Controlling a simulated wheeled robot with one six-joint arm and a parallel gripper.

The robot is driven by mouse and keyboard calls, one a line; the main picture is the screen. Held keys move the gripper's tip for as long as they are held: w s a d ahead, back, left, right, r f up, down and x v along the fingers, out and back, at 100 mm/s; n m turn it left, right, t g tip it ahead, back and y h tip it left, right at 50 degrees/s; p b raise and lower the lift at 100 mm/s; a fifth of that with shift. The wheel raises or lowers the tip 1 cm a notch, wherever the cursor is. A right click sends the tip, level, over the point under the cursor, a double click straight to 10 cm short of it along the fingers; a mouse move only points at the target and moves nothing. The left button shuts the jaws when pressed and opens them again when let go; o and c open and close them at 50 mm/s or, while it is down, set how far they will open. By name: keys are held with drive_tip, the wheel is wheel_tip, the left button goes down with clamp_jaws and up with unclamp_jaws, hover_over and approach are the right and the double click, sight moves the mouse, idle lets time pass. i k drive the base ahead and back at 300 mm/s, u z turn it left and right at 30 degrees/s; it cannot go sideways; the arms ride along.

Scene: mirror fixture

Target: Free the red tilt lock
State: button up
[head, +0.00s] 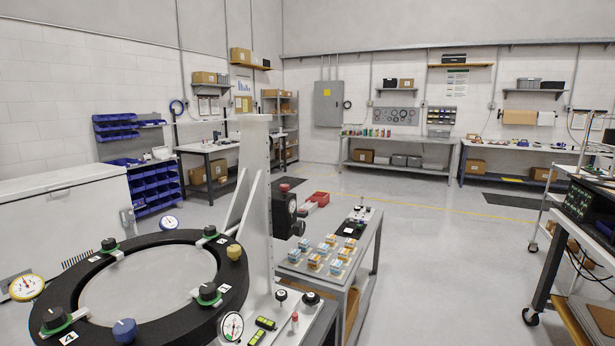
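The mirror fixture's black ring (75,280) lies at the lower left, with several black knobs on green bases, a blue knob (124,330) and a yellow knob (234,252). A tall white upright plate (254,160) stands at its right. A black block (284,218) on the plate's right side has a red top (284,187) and a red spot on its face. A small red-topped post (295,318) stands on the white base plate. I cannot tell which red part is the tilt lock or whether it is locked. My gripper is not in view.
Dial gauges (231,326) stand around the ring. Behind is a small grey table (357,262) with several blue-and-orange boxes. A dark cart (560,262) stands at right. Floor (450,270) between them is clear.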

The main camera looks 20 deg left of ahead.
sight(283, 187)
drive_tip(key=i, duration=3.05)
drive_tip(key=u, duration=2.65)
